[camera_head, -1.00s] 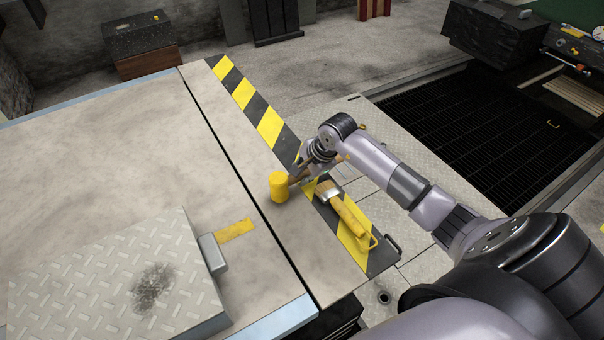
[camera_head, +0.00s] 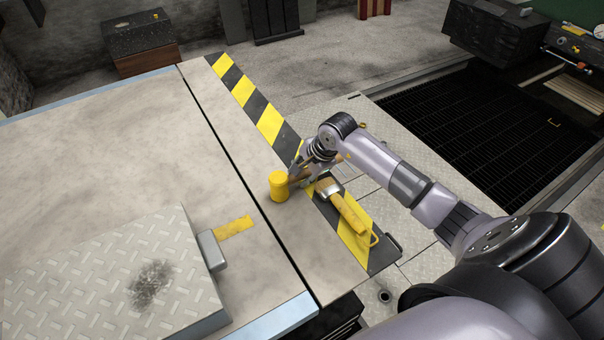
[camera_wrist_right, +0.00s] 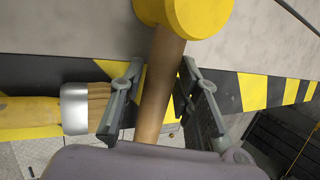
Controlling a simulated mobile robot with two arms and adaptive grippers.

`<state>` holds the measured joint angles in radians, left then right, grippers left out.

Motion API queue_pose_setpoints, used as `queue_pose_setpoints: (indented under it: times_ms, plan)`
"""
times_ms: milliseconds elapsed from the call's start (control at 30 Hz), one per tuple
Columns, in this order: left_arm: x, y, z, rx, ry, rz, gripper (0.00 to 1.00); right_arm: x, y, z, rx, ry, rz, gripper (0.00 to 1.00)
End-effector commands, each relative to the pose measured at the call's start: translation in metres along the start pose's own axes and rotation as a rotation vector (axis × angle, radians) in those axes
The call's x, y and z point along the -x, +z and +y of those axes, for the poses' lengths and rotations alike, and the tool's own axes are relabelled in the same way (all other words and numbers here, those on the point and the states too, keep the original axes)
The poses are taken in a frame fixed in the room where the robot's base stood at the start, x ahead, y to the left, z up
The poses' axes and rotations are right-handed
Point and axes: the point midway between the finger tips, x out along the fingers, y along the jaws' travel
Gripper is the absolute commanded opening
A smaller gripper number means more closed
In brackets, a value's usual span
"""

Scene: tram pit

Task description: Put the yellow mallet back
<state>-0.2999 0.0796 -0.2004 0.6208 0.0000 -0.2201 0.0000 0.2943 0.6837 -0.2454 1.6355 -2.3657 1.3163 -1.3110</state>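The yellow mallet's cylindrical head (camera_head: 279,187) rests on the beige tabletop beside the striped edge. Its wooden handle (camera_wrist_right: 160,85) shows clearly in the right wrist view, where the yellow head (camera_wrist_right: 185,12) is at the top. My right gripper (camera_head: 302,172) is at the handle, just right of the head. In the right wrist view its two fingers (camera_wrist_right: 163,72) stand on either side of the handle, with narrow gaps visible, so the grip looks open. Part of the handle is hidden by the gripper in the head view. My left gripper is out of view.
A yellow-handled brush (camera_head: 348,215) lies on the black-and-yellow edge strip (camera_head: 268,122), close to my right gripper. The table's far left part is clear.

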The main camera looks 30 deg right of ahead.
Motion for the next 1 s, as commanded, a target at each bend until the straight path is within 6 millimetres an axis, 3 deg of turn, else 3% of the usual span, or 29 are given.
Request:
queue_pose_setpoints:
  times_ms: [167,567,1000]
  plan:
    - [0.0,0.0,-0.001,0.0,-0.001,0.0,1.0,0.0,0.0,0.001,0.0,0.001,0.0,0.44]
    - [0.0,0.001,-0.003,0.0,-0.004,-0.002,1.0,0.007,-0.001,0.001,0.002,0.002,0.003,0.44]
    - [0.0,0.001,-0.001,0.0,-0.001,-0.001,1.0,0.093,-0.001,0.001,0.004,0.002,0.004,0.44]
